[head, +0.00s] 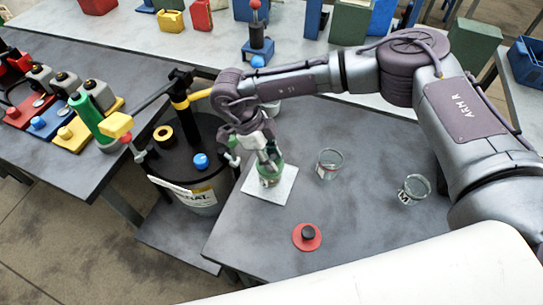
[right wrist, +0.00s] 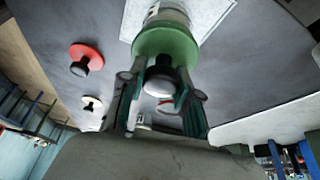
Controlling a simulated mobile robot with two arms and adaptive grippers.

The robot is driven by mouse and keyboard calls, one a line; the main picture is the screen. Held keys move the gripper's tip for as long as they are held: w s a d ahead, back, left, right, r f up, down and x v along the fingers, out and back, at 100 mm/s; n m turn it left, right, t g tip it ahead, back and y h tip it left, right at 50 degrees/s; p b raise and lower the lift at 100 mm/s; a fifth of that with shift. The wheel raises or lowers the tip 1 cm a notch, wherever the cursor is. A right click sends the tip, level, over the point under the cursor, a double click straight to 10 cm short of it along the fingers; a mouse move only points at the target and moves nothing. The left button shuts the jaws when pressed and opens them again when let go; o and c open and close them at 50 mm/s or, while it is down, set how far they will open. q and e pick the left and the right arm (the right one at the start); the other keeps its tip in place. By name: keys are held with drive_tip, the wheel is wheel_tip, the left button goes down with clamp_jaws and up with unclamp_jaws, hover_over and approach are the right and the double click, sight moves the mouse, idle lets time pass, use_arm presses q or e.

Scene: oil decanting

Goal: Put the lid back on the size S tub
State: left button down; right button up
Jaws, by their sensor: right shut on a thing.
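A clear tub (head: 268,181) stands on a white square pad (head: 284,186) in the head view. Its label is too small to read; the tub also shows in the right wrist view (right wrist: 167,12). A green lid (right wrist: 165,44) with a dark, light-topped knob is over this tub's mouth. I cannot tell whether it is fully seated. My right gripper (right wrist: 160,88) is shut on the lid's knob; it also shows in the head view (head: 264,157), above the tub. My left gripper is not in view.
An open tub (head: 329,164) and an open tub marked M (head: 412,190) stand right of the pad. A red lid (head: 307,237) with a black knob lies in front. A black-topped drum (head: 190,190) with a pump stands left. The table between is clear.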

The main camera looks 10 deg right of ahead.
drive_tip(key=shift+b, duration=0.3)
idle(0.5)
idle(0.4)
drive_tip(key=o, duration=1.5)
drive_tip(key=shift+r, duration=0.1)
drive_tip(key=shift+r+p, duration=1.6)
drive_tip(key=shift+r, duration=1.85)
